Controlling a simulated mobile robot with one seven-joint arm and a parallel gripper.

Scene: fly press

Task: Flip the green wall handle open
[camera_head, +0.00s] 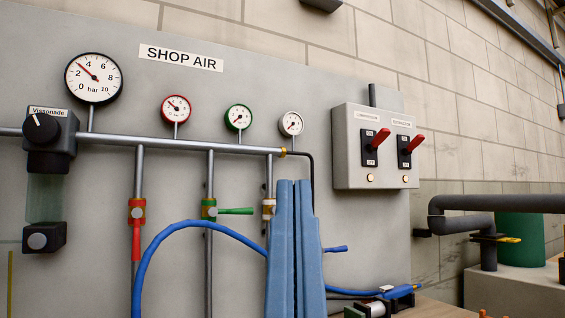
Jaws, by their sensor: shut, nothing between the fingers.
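The green wall handle (236,211) is a lever on a small green valve (209,209), set on a vertical grey pipe below the green-rimmed gauge (239,117). The lever sticks out to the right, about level, crosswise to its pipe. Nothing touches it.
Left of it, a red handle (136,241) hangs down along its pipe. A blue hose (190,226) arcs just below the green handle. A switch box (353,163) is farther right.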

